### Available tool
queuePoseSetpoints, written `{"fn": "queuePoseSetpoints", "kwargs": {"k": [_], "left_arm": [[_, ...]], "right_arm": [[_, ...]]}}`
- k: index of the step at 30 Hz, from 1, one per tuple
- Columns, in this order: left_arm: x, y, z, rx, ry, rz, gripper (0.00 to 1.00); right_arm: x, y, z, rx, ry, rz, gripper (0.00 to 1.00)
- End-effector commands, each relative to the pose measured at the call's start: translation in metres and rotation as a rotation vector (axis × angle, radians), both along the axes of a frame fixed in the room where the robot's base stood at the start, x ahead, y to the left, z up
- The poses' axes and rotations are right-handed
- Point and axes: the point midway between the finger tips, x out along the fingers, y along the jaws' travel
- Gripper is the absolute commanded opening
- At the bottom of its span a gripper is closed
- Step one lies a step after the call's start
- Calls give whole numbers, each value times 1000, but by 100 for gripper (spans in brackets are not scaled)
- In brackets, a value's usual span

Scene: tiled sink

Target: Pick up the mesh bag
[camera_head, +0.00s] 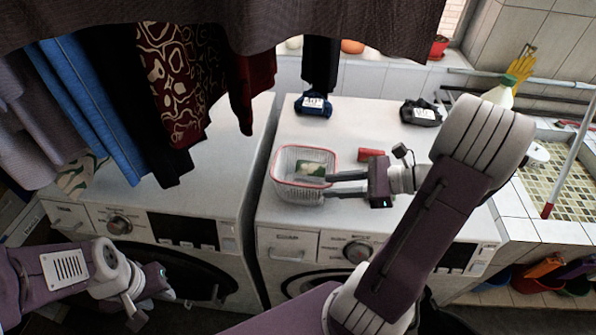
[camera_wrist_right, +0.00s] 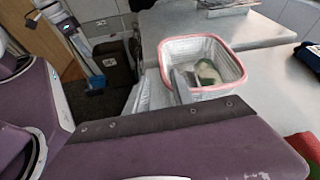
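A white mesh-sided container with a red rim (camera_head: 279,172), which looks like the mesh bag, stands upright on the right washing machine. A green-and-white packet (camera_head: 310,168) lies inside it. In the right wrist view the container (camera_wrist_right: 236,62) is straight ahead. My right gripper (camera_head: 325,187) is at its right front side, its two fingers apart. One fingertip seems to overlap the rim; I cannot tell whether it touches. My left gripper (camera_head: 146,301) is low at the left, in front of the left machine, far from the container; its fingers are unclear.
A red item (camera_head: 371,154) lies close behind my right gripper. Dark blue (camera_head: 313,104) and black (camera_head: 421,112) folded bundles lie at the back of the right machine. Clothes (camera_head: 180,80) hang over the left machine. A tiled sink (camera_head: 570,185) is at the right.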

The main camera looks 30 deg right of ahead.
Motion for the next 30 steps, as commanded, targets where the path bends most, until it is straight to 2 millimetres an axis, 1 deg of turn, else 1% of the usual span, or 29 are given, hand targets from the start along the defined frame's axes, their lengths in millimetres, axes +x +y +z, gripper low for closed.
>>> {"fn": "queuePoseSetpoints", "kwargs": {"k": [7, 13, 20, 25, 28, 30], "left_arm": [[0, 0, 0, 0, 0, 0, 36], [0, 0, 3, 0, 0, 0, 36], [0, 0, 5, 0, 0, 0, 36], [0, 0, 10, 0, 0, 0, 36], [0, 0, 10, 0, 0, 0, 36], [0, 0, 10, 0, 0, 0, 36]], "right_arm": [[1, 1, 0, 0, 0, 1, 29], [18, 24, -11, 1, 1, 4, 29], [25, 33, -15, 0, 1, 3, 29], [44, 56, -24, 2, 3, 6, 29], [51, 65, -30, 1, 2, 5, 29], [53, 67, -32, -1, 1, 2, 29]]}}
